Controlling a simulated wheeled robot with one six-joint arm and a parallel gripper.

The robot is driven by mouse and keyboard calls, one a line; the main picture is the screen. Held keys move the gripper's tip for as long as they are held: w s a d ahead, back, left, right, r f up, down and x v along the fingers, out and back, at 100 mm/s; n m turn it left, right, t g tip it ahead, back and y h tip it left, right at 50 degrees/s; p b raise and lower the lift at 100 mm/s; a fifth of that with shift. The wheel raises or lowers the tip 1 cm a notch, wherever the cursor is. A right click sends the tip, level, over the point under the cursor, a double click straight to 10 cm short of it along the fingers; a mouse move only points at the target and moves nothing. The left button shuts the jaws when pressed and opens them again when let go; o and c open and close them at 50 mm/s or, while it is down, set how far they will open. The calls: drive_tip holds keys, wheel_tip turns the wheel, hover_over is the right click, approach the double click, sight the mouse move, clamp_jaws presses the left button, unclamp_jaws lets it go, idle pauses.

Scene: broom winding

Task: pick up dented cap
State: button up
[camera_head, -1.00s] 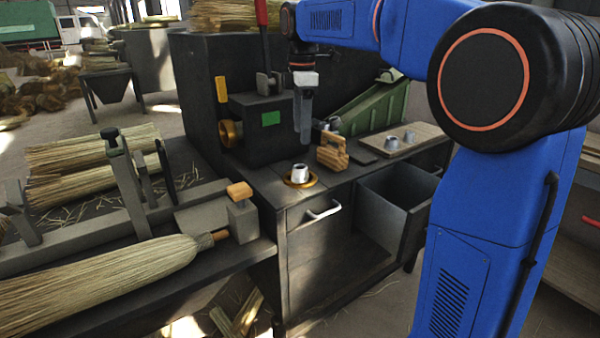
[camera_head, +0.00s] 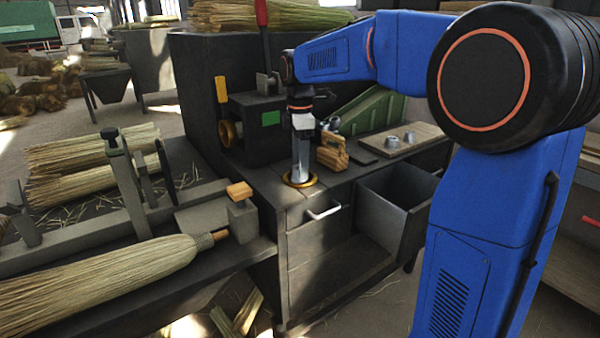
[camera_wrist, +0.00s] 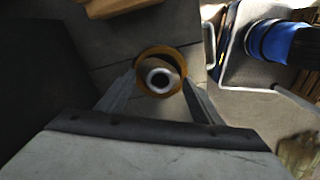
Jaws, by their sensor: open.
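A metal cap (camera_wrist: 160,78) with a dark round opening sits within a brass ring (camera_wrist: 147,53) on the bench top in the wrist view. I cannot make out a dent on it. My gripper (camera_head: 301,176) points straight down over the brass ring (camera_head: 300,181) in the head view and hides the cap there. In the wrist view my gripper (camera_wrist: 159,84) is open, with one finger to the left and one to the right of the cap. I cannot tell whether either finger touches it.
Two more caps (camera_head: 391,142) stand on a wooden board (camera_head: 425,131) at the right. A wooden block tool (camera_head: 332,152) stands close to my gripper's right. An open drawer (camera_head: 388,205) juts out in front. A broom (camera_head: 110,275) lies at the left.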

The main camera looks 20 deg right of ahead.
drive_tip(key=c, duration=1.2)
